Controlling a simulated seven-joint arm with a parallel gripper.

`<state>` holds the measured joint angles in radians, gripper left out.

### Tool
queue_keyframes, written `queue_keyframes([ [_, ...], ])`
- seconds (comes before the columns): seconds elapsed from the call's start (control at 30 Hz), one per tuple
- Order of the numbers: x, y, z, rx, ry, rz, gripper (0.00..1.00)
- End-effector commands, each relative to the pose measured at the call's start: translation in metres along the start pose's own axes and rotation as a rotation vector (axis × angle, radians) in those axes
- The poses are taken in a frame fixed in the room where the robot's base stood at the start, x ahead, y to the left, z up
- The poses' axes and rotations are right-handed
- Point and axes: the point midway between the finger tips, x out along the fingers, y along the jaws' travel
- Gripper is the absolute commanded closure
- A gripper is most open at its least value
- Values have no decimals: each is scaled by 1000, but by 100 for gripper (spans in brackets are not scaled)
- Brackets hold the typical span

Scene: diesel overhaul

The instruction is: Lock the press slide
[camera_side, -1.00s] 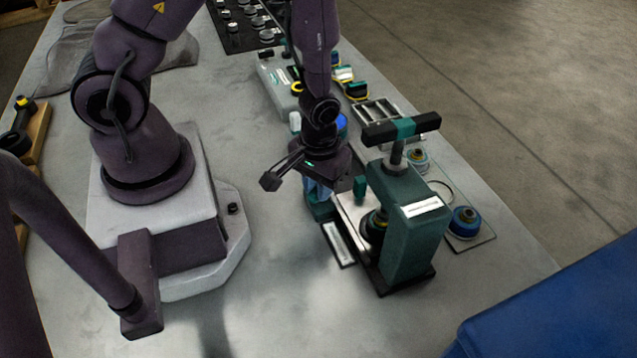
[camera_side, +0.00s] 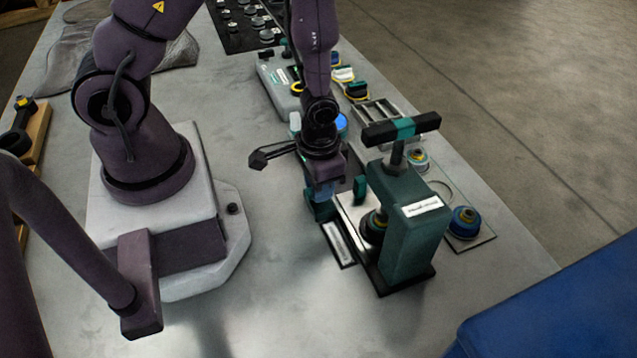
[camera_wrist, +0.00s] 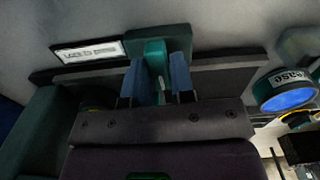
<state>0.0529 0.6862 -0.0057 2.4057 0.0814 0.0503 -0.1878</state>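The press (camera_side: 410,225) is a green frame with a black T-handle on top, standing on a dark base. Its slide (camera_side: 350,212) is a pale metal plate reaching out on the left side. My gripper (camera_side: 322,195) points down at the slide's outer end, over a teal part. In the wrist view, the two blue fingers of my gripper (camera_wrist: 158,80) stand on either side of an upright teal tab (camera_wrist: 155,58). The fingers look very close to the tab; whether they touch it is not clear. A second teal post (camera_side: 360,188) stands on the slide nearer the press.
A labelled plate (camera_side: 338,244) lies in front of the slide. A blue-lit grease tin (camera_wrist: 285,90) is close to my gripper's right in the wrist view. A tray (camera_side: 376,112) and a blue part (camera_side: 464,221) lie behind and right of the press. The front table is clear.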

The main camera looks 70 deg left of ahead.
Motion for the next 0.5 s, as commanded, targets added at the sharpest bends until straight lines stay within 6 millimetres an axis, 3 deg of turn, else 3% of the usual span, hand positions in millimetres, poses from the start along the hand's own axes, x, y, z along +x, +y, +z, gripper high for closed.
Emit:
queue_keyframes([
  [0.17, 0, 0, 0, -2, 0, 0, 77],
  [0.27, 0, 0, 0, -2, 0, 0, 56],
  [0.5, 0, 0, 0, -2, 0, 0, 55],
])
